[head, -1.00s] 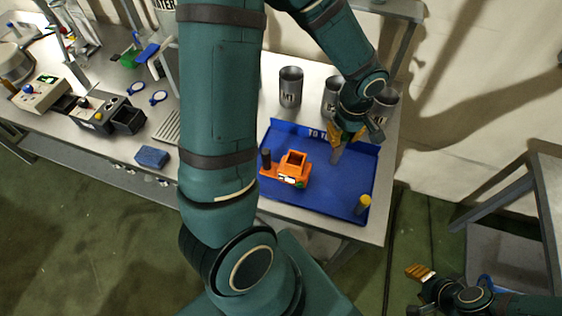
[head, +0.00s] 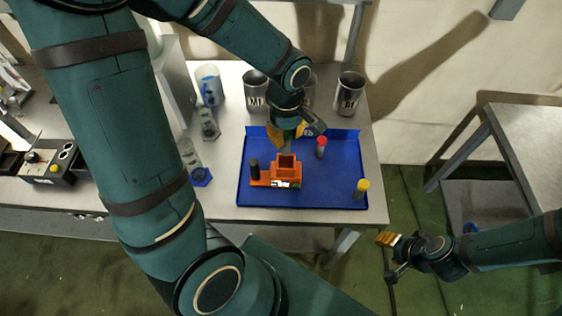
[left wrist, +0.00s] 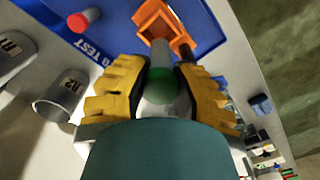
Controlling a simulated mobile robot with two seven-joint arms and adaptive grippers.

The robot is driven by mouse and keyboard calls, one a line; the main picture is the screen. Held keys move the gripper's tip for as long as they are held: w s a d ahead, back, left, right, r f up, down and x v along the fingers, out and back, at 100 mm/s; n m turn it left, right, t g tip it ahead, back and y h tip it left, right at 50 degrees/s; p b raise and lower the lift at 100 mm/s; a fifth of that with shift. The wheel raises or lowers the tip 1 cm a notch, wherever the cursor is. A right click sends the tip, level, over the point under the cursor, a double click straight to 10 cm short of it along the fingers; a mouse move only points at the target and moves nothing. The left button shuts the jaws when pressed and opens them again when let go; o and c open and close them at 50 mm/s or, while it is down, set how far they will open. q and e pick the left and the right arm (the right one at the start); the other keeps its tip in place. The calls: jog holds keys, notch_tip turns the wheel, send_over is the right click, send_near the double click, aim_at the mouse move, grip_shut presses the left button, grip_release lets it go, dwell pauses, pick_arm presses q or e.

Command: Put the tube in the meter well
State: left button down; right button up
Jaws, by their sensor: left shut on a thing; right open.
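The orange meter (head: 284,174) sits on the blue tray, its square well opening facing up; it also shows in the left wrist view (left wrist: 155,18). My left gripper (head: 286,137) is shut on a grey tube with a green cap (left wrist: 168,88). The tube's lower end (head: 287,150) points down at the back of the well. I cannot tell whether its tip is above the opening or just inside. A black-topped post (head: 254,168) stands at the meter's left end. My right gripper (head: 388,240) is open and empty, off the table at right.
Metal cups, including the R1 cup (head: 350,93), stand behind the tray. Glassware and a black device (head: 48,160) are at left. The tray's front right is mostly clear.

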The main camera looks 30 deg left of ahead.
aim_at(286, 155)
pick_arm(q)
notch_tip(286, 155, down, 4)
jog(key=shift+w+f, duration=0.1)
jog(key=shift+f, duration=0.1)
notch_tip(286, 155, down, 3)
jog(key=shift+f+b, duration=0.15)
jog(key=shift+b, duration=0.25)
jog(key=shift+f, duration=0.35)
jog(key=shift+f+b, duration=0.2)
jog(key=shift+b, duration=0.1)
jog(key=c, duration=0.9)
grip_release()
jog(key=shift+o, duration=0.2)
jog(key=shift+r, duration=0.1)
